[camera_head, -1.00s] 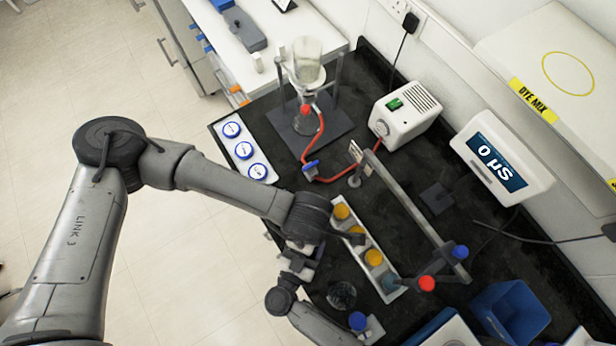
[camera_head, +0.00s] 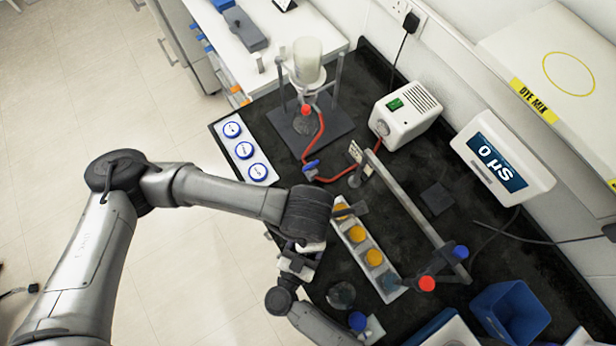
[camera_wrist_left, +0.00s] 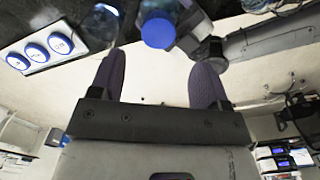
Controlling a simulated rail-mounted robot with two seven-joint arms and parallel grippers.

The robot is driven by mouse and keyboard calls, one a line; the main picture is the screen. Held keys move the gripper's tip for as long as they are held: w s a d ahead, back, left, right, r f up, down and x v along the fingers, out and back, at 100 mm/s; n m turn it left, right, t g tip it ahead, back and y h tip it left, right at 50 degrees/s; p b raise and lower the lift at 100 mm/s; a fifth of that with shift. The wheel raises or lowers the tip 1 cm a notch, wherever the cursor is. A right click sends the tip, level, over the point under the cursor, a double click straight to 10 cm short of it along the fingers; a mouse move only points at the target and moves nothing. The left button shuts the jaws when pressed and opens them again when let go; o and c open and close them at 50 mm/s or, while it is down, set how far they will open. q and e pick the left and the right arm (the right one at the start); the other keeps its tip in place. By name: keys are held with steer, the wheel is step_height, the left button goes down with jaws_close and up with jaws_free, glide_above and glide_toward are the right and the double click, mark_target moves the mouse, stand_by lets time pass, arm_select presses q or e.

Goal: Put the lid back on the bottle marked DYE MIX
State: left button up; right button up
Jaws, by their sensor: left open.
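In the wrist view my left gripper (camera_wrist_left: 157,70) has its two purple fingers wide apart, with nothing between them. In the head view it is mostly hidden by its own arm. A blue lid (camera_wrist_left: 158,32) on a clear body is just beyond the fingers in the wrist view. Dark parts of my right gripper (camera_wrist_left: 205,48) are close beside it; whether they touch is unclear. A yellow DYE MIX label (camera_head: 533,100) is on the edge of a white shelf (camera_head: 500,55), next to a bare yellow ring. I cannot read DYE MIX on any bottle.
A white panel (camera_head: 218,128) carries three blue-ringed round pieces at the bench's left edge. A rack (camera_head: 395,293) of orange-topped vials, a metal bar (camera_head: 420,215), a glass stand (camera_head: 330,128) with red tubing, a white box (camera_head: 405,115) and a blue bin (camera_head: 510,312) crowd the bench.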

arm_select(q)
steer(key=shift+a+n, duration=0.15)
steer(key=shift+n, duration=0.25)
steer(key=shift+f, duration=0.1)
steer(key=shift+f, duration=3.95)
steer(key=shift+c, duration=0.4)
steer(key=c, duration=0.9)
steer(key=o, duration=1.1)
